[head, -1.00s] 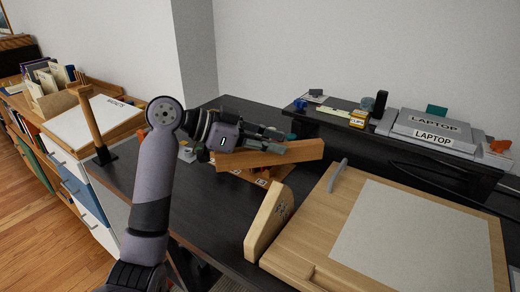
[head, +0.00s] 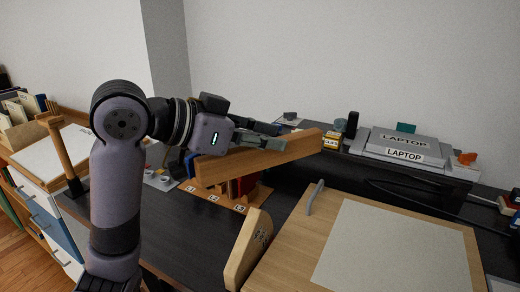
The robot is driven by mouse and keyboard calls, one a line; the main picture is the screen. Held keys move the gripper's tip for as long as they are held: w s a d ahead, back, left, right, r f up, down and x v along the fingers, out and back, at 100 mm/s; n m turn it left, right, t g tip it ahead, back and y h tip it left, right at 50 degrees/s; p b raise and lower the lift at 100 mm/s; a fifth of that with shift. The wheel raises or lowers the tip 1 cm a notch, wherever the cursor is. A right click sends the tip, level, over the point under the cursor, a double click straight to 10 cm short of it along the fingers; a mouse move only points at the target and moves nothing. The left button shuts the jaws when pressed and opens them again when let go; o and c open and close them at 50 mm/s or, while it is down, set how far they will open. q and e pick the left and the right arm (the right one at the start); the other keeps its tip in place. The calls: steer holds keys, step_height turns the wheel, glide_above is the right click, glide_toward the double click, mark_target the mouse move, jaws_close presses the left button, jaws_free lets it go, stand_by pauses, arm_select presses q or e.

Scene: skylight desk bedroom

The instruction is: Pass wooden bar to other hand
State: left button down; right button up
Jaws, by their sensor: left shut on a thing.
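The wooden bar (head: 262,160) is a long orange-brown block in the middle of the head view. It is held tilted above the dark desk, its right end higher than its left. My left gripper (head: 268,137) comes in from the left and is shut on the bar, with its fingers along the bar's upper side. The bar hides part of the fingers. My right gripper is not in view.
Below the bar lies a numbered wooden board (head: 225,200) with coloured pieces. A drawing board with paper (head: 400,250) and an upright wooden piece (head: 248,248) fill the front right. Laptops (head: 405,145) sit on the raised shelf behind. Bare desk (head: 185,235) shows at front left.

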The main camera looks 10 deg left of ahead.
arm_select(q)
steer(key=shift+s+a+r, duration=0.1)
steer(key=shift+a+r, duration=0.05)
steer(key=shift+r, duration=0.05)
steer(key=a, duration=0.8)
steer(key=shift+a, duration=0.3)
